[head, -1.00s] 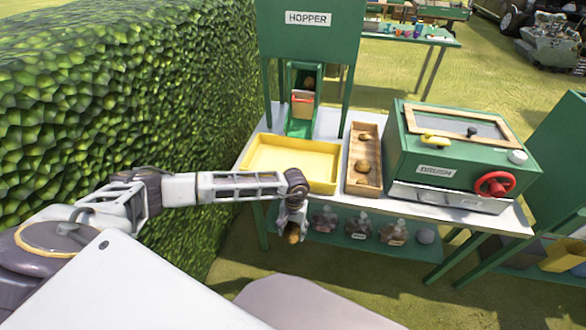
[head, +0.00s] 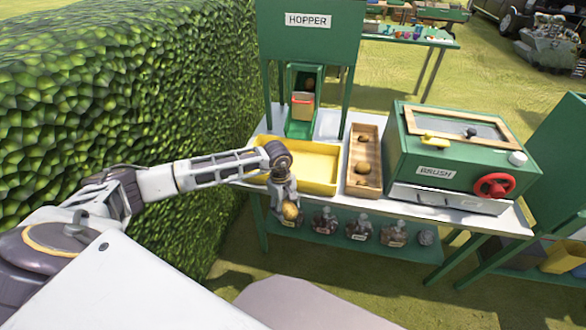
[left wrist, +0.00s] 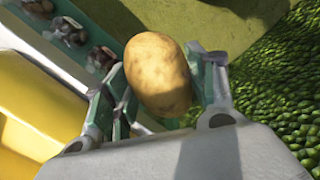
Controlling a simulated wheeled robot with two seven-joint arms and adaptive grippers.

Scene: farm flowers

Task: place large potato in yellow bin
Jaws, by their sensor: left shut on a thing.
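My left gripper (head: 288,200) is shut on a large tan potato (head: 291,211). In the left wrist view the potato (left wrist: 158,74) sits between the two green-padded fingers. The yellow bin (head: 322,187) is on the table under the hopper, and its inside looks empty where I can see it. The held potato appears in front of the bin's front wall, near the table's front edge. The bin (left wrist: 22,115) also shows at the left of the left wrist view. My right gripper is not in view.
A wooden tray (head: 377,158) with a few potatoes stands right of the bin. The green brush machine (head: 455,150) is farther right. The hopper (head: 308,45) and its chute (head: 301,125) rise behind the bin. Several jars (head: 358,230) stand on the lower shelf. A hedge (head: 110,90) is at left.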

